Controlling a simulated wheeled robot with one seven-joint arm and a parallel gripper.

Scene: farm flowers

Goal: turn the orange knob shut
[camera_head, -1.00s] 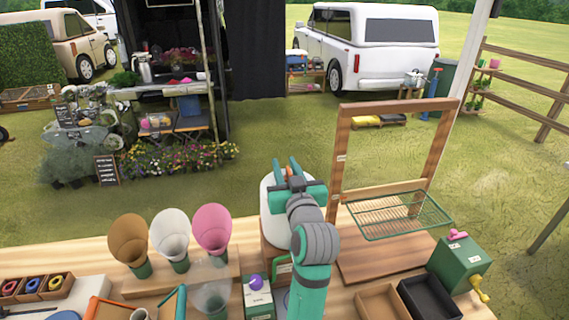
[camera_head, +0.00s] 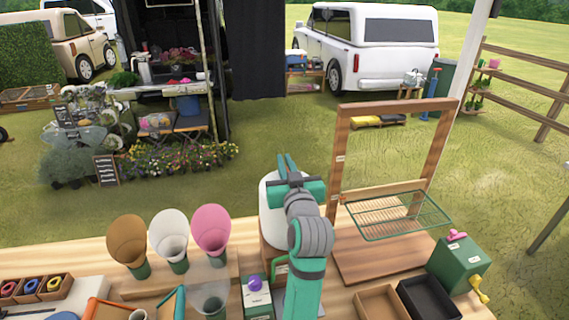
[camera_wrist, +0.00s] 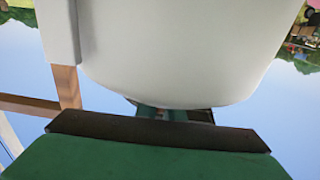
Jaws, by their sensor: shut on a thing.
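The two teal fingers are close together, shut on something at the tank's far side. The orange knob is not visible in either view; the tank and my gripper hide the place where the fingers grip. In the wrist view the tank's pale wall (camera_wrist: 185,50) fills the upper middle, and the fingertips (camera_wrist: 172,114) show only as a small teal patch past its edge.
A wooden frame with a green wire rack (camera_head: 398,214) stands right of my arm. Left are brown, white and pink cones (camera_head: 212,230) in a holder. A green box with a yellow crank (camera_head: 460,262) and two trays (camera_head: 428,298) sit at right. A purple-knobbed box (camera_head: 257,300) is close by my arm.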

